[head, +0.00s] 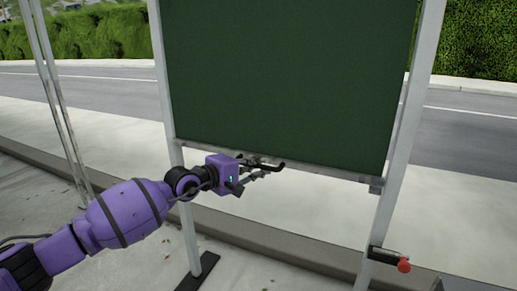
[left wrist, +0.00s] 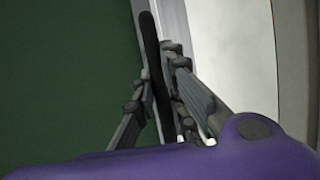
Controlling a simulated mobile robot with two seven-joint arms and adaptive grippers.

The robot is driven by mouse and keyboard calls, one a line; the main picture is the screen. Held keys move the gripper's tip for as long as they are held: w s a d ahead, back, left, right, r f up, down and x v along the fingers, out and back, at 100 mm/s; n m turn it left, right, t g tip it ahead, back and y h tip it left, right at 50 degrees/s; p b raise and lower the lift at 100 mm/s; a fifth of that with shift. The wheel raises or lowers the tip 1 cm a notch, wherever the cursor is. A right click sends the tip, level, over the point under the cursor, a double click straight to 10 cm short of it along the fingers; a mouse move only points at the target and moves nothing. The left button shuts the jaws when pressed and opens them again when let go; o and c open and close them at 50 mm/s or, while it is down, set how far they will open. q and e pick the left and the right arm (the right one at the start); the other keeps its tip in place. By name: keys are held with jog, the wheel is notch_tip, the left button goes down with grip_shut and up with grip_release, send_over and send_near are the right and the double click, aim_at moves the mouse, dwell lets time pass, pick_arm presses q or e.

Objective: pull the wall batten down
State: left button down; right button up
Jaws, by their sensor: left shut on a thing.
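The wall batten (head: 325,174) is a grey metal bar along the bottom edge of a large dark green panel (head: 290,80), between two upright posts. A black handle (head: 279,166) sticks out near the middle of the batten. My left gripper (head: 262,172) reaches in from the left and is shut at this handle; its fingers partly hide it. In the left wrist view the black handle (left wrist: 151,50) runs between the fingers (left wrist: 158,110), beside the grey batten (left wrist: 172,22) and the green panel (left wrist: 65,75). My right gripper is not in view.
A silver post (head: 400,170) stands at the right, with a black lever and red knob (head: 404,266) low on it. Another post (head: 186,215) stands on a dark foot at the left. Thin poles are at far left. Pavement, road and hedge lie behind.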

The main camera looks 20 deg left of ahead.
pick_arm(q)
notch_tip(320, 180, down, 22)
jog(key=b, duration=1.1)
jog(key=shift+f, duration=0.2)
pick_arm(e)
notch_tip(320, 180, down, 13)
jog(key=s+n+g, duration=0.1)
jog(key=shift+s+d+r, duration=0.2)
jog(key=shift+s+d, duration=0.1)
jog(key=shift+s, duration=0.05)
pick_arm(q)
jog(key=c, duration=1.8)
grip_release()
jog(key=shift+f, duration=0.1)
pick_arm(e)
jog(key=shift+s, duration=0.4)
pick_arm(q)
jog(key=v, duration=1.2)
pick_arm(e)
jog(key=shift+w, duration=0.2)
